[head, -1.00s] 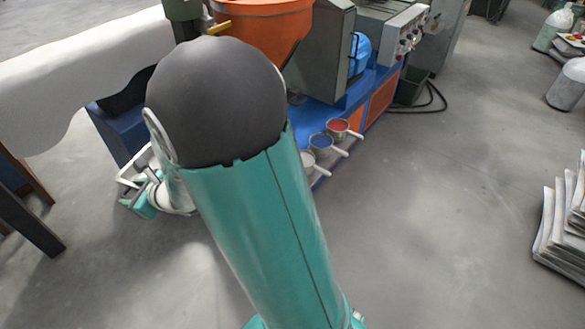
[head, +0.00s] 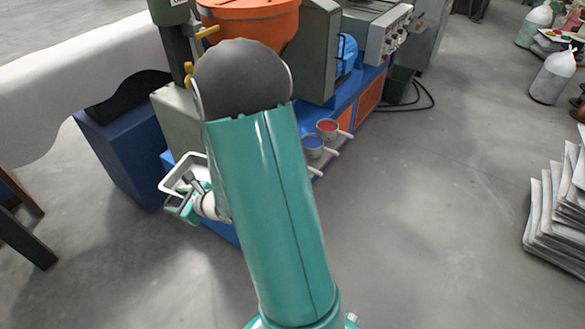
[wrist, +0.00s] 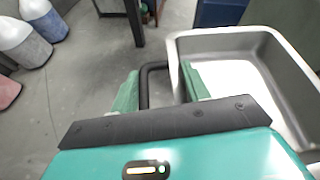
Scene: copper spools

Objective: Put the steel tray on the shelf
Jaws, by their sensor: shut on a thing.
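The steel tray (wrist: 275,70) is a shallow rectangular pan with a pale rim and a dark handle (wrist: 152,68) in the wrist view. My gripper (wrist: 163,88) is shut on the handle at the tray's side. In the head view the tray (head: 176,170) is held out to the left of my arm, in front of the blue and orange machine. My gripper (head: 190,192) is partly hidden there by my arm. I cannot pick out the shelf with certainty in either view.
Red and blue pans (head: 326,128) stand along the base of the machine (head: 350,95). An orange hopper (head: 255,25) rises behind my arm. Stacked sacks (head: 556,210) are at right. Jugs (wrist: 45,20) stand at left in the wrist view. The floor (head: 430,220) between is clear.

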